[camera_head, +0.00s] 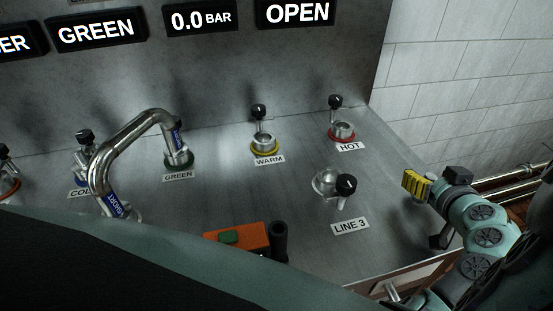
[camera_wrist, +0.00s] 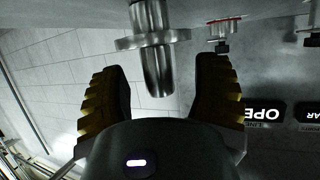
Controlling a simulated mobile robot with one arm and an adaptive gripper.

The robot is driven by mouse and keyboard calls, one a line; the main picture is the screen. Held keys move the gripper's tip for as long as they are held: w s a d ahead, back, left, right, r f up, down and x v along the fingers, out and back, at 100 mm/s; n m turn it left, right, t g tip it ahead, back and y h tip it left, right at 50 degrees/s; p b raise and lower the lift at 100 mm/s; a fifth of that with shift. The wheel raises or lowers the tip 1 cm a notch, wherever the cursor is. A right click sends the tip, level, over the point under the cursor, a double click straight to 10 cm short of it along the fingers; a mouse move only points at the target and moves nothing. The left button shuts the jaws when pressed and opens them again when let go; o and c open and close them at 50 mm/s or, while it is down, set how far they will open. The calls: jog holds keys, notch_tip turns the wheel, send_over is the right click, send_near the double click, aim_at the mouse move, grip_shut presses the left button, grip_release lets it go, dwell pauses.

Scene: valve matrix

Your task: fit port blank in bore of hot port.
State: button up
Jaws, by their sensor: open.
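The hot port (camera_head: 342,130) is a short metal socket with a red ring at the back right of the bench, beside its HOT label. Its red ring (camera_wrist: 225,20) also shows in the inverted wrist view. My gripper (camera_head: 416,184) is at the bench's right edge, to the right of and nearer than the hot port. In the wrist view its two yellow-padded fingers are apart. A shiny flanged metal piece, apparently the port blank (camera_wrist: 155,45), stands between them, with visible gaps on both sides. The head view does not clearly show this piece. The hot bore's inside is not clear.
A black-knobbed valve (camera_head: 335,102) stands behind the hot port. The warm port (camera_head: 264,145) is to its left, and the LINE 3 fitting (camera_head: 325,182) is in front. A bent pipe (camera_head: 130,145) arches at left. An orange box (camera_head: 235,240) sits at the front.

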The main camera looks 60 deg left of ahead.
grip_shut()
dwell(0.3)
dwell(0.3)
